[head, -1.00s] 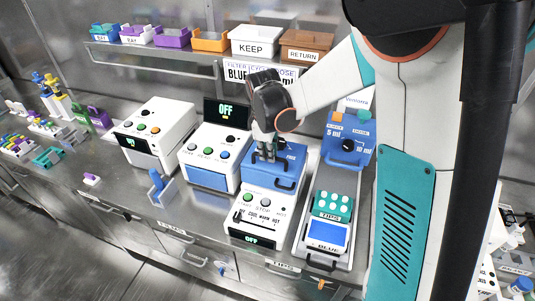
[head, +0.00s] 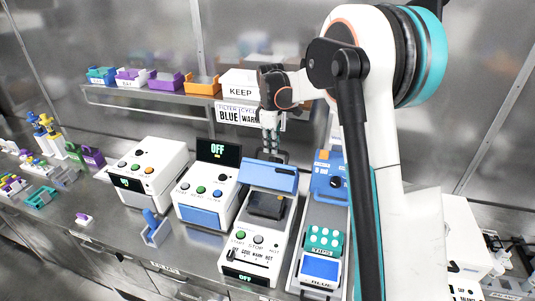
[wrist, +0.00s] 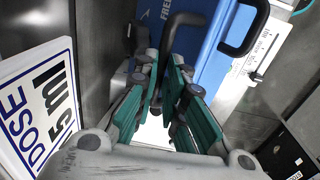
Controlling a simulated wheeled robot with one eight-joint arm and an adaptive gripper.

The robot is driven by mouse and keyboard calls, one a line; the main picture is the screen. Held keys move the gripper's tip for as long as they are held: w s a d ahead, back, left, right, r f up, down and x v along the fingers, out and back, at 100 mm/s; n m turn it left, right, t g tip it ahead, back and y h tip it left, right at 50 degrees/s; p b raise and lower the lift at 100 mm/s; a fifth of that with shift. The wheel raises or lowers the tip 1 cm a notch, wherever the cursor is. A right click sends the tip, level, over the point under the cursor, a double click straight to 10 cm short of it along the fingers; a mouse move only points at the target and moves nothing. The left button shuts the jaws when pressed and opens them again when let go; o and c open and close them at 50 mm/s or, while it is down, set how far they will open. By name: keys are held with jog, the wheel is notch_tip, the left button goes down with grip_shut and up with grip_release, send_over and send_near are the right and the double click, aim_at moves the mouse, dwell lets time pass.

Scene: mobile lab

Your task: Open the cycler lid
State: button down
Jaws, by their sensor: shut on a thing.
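The cycler is a white machine (head: 235,262) with START and STOP buttons and a screen that reads OFF. Its blue lid (head: 269,176) stands tilted up at the back, and a dark block (head: 267,206) shows uncovered below it. My gripper (head: 271,150) is above and behind the raised lid, fingers pointing down. In the wrist view its teal-padded fingers (wrist: 163,100) are closed around part of the black lid handle (wrist: 177,22). The blue lid also shows there (wrist: 205,55). The exact contact is partly hidden by the fingers.
A shelf with coloured bins and a white KEEP bin (head: 239,84) is behind my gripper. A DOSE sign (wrist: 38,108) is close beside the fingers. White machines (head: 207,190) stand left, and a device with a blue screen (head: 320,268) stands right.

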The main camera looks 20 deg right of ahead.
aim_at(274, 159)
jog(key=shift+w+d+f, duration=0.3)
jog(key=shift+w+d, duration=0.25)
jog(key=shift+w, duration=0.1)
jog(key=shift+w+d+f, duration=0.3)
jog(key=shift+w+d, duration=0.25)
jog(key=shift+w, duration=0.05)
jog(key=shift+r, duration=0.1)
jog(key=c, duration=1.7)
grip_release()
jog(key=shift+a, duration=0.1)
jog(key=shift+o, duration=0.2)
jog(key=shift+r, duration=0.15)
notch_tip(274, 159, up, 12)
jog(key=shift+s+a, duration=0.25)
